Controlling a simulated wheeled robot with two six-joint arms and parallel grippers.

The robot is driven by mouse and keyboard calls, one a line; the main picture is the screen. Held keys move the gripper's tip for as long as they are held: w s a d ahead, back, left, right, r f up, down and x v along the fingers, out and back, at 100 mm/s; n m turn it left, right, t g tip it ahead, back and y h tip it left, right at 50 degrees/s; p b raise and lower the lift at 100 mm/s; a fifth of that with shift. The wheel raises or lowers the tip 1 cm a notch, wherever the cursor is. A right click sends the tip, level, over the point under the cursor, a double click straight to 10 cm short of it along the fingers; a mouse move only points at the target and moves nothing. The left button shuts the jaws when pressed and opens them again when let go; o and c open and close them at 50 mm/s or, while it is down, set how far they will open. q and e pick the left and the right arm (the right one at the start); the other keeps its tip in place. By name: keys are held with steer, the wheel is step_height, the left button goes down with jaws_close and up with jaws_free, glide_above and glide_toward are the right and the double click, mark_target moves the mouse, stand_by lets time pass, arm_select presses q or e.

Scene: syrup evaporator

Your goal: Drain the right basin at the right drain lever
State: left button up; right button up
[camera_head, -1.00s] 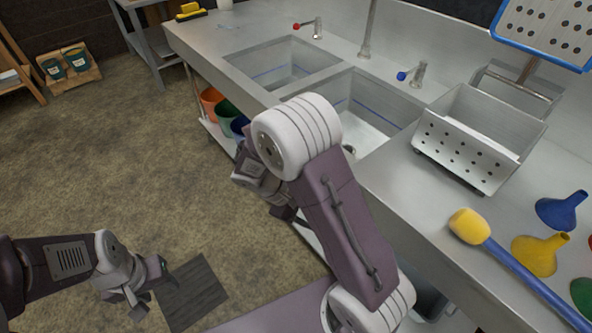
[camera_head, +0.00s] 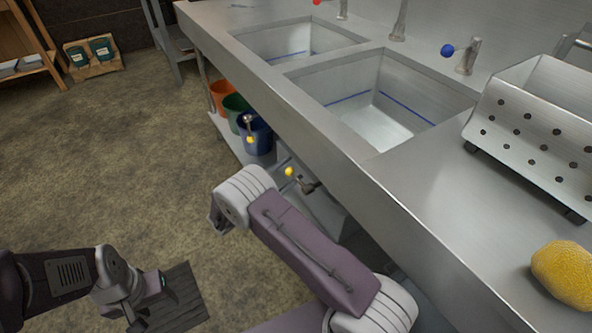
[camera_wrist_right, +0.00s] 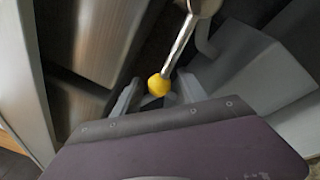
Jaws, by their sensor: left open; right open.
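The right basin (camera_head: 385,100) is an open steel sink with a blue line inside; its bottom looks pale, and I cannot tell its liquid level. Under the counter, two drain levers have yellow knobs: the left one (camera_head: 249,139) by the blue bucket, the right one (camera_head: 290,171) near my right arm. In the right wrist view, a yellow-knobbed metal lever (camera_wrist_right: 158,84) shows close up. My right gripper (camera_wrist_right: 157,95) is open, its fingers on either side of the knob; contact cannot be told. My arm hides it in the head view. My left gripper (camera_head: 146,308) is open, low above the floor.
The counter edge (camera_head: 330,150) overhangs the levers. Orange (camera_head: 222,97), green (camera_head: 235,112) and blue (camera_head: 258,136) buckets stand on the shelf below. A perforated steel box (camera_head: 530,130) and a yellow sponge head (camera_head: 566,274) are on the counter.

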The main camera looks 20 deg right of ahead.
steer(key=shift+x, duration=1.4)
jaws_close()
